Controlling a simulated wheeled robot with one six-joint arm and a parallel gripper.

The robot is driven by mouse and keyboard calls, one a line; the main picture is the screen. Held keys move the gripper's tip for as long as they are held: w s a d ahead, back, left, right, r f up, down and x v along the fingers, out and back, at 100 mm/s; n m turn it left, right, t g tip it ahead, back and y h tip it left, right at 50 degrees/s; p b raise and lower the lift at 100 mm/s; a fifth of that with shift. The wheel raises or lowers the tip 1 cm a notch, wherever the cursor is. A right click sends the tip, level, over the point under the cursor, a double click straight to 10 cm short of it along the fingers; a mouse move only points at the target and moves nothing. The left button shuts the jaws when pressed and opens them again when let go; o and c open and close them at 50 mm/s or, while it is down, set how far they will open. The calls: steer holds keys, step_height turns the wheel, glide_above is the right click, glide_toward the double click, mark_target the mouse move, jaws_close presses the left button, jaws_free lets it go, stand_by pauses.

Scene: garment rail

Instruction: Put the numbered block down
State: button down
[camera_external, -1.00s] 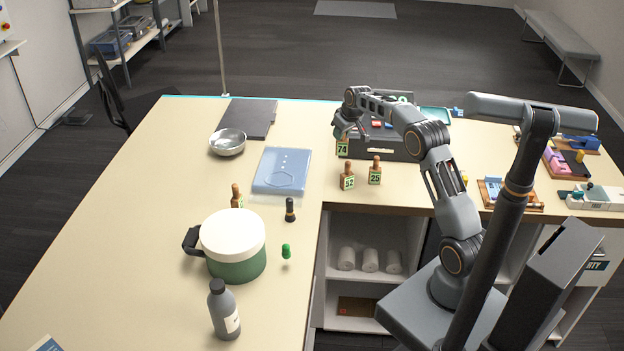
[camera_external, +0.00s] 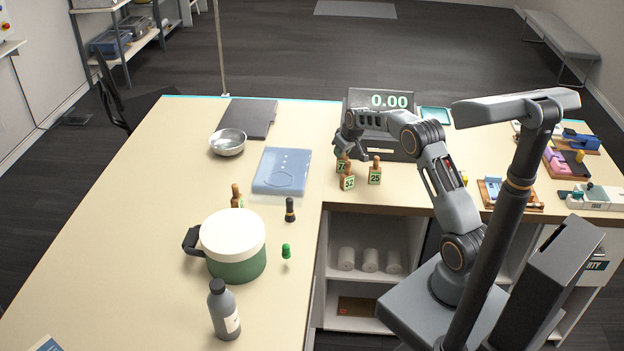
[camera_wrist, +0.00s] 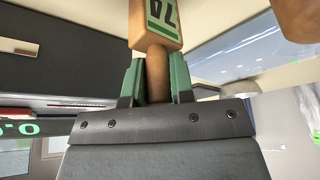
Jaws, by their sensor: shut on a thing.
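The numbered block marked 74 (camera_external: 342,167) is a wooden block with a green-bordered number label and a round handle. It also shows in the wrist view (camera_wrist: 155,22), where its handle sits between the green fingers. My gripper (camera_external: 341,153) is shut on that handle. In the external view block 74 is just behind block 52 (camera_external: 348,182), which partly covers it. I cannot tell whether its base touches the table. Block 25 (camera_external: 375,176) stands upright to the right.
A dark device with a 0.00 display (camera_external: 390,101) stands right behind my gripper. A blue translucent case (camera_external: 282,170) lies to the left. A black-capped marker-like item (camera_external: 290,210) stands in front. The left tabletop has free room (camera_external: 140,200).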

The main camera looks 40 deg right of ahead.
steer(key=shift+f, duration=0.15)
steer(key=c, duration=1)
jaws_free()
steer(key=shift+s+r, duration=0.2)
steer(key=shift+r, duration=0.45)
steer(key=b+v, duration=0.2)
steer(key=v, duration=0.9)
steer(key=s+a+r, duration=0.5)
steer(key=s+a, duration=0.1)
steer(key=s, duration=0.4)
steer(key=shift+m, duration=0.4)
steer(key=s+a+f, duration=0.1)
steer(key=s+a, duration=0.1)
steer(key=s, duration=0.6)
steer(key=s+a+f, duration=0.2)
steer(key=s, duration=0.5)
steer(key=s+a+f, duration=0.2)
steer(key=s, duration=0.6)
steer(key=shift+s+a, duration=0.3)
steer(key=shift+a, duration=0.05)
